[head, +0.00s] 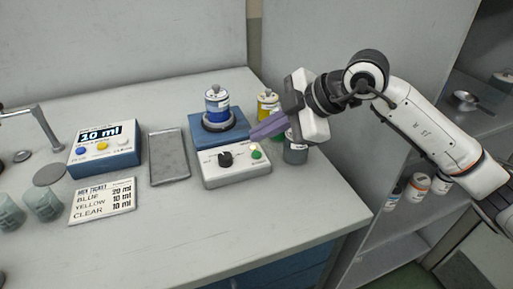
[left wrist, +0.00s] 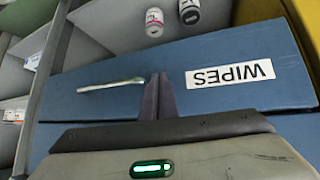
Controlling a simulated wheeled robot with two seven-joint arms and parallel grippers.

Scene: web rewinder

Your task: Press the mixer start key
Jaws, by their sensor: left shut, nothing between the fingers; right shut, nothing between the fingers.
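The mixer (head: 203,137) is a blue block with a round dark plate and a white sloped control panel (head: 236,171) in front. The panel carries a black knob (head: 225,159), a green key (head: 256,154) and a small pale lamp or button just above that key. A jar with a blue label (head: 217,104) stands on the plate. My right gripper (head: 254,132) is shut and empty, its purple fingers pointing left just above and behind the green key, apparently apart from it. My left gripper (left wrist: 158,98) is shut and empty in the left wrist view, in front of a blue drawer front.
A yellow-labelled jar (head: 267,102) and a grey jar (head: 295,150) stand near the right gripper. The front bench is clear. The drawer (left wrist: 120,73) reads "WIPES".

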